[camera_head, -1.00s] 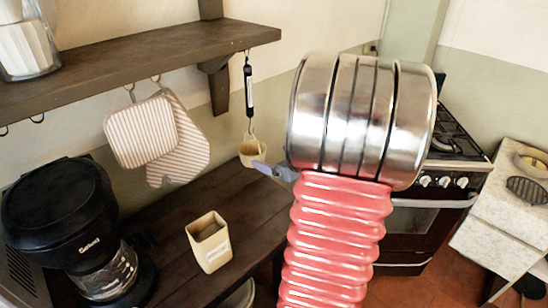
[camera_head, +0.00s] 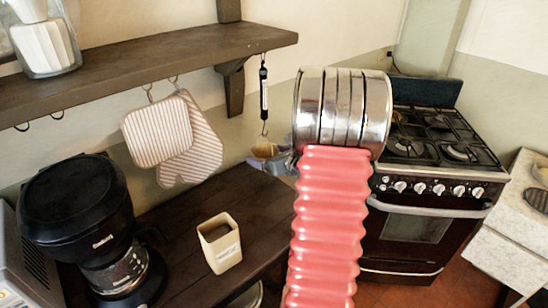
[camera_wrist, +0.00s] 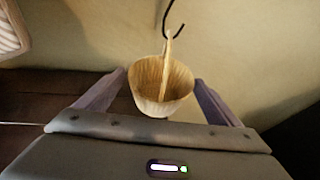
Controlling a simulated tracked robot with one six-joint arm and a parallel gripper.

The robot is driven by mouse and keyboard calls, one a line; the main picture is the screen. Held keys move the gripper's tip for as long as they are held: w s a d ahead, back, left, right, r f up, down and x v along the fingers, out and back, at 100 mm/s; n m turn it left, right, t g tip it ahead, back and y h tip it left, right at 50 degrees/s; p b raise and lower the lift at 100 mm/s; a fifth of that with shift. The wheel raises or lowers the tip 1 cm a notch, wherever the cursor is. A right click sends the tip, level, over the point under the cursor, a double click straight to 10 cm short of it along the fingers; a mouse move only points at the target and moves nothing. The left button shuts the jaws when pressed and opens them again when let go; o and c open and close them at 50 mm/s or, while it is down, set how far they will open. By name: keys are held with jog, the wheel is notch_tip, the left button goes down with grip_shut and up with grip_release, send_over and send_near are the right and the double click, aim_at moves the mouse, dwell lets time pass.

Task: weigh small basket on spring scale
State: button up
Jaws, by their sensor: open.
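The small pale basket (camera_head: 264,149) is below the hook of the slim black spring scale (camera_head: 264,92), which hangs from the shelf edge. In the wrist view the basket (camera_wrist: 160,92) is upright and its handle rises to the dark hook (camera_wrist: 168,18). The handle appears to be on the hook, though the exact contact is hard to tell. My gripper (camera_wrist: 159,78) is open, with one purple finger on each side of the basket. In the head view my arm partly hides the gripper.
The wooden shelf (camera_head: 130,68) runs above. Striped oven mitts (camera_head: 160,132) hang left of the scale. A coffee maker (camera_head: 80,215) and a square beige container (camera_head: 219,243) stand on the dark counter (camera_head: 180,215). A stove (camera_head: 425,190) is at right.

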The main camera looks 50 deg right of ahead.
jog(key=shift+x, duration=0.9)
jog(key=shift+c, duration=0.6)
jog(key=c, duration=1)
jog(key=shift+r, duration=0.15)
jog(key=shift+d+r, duration=0.15)
jog(key=shift+r, duration=0.4)
jog(key=shift+r, duration=0.15)
dwell(0.5)
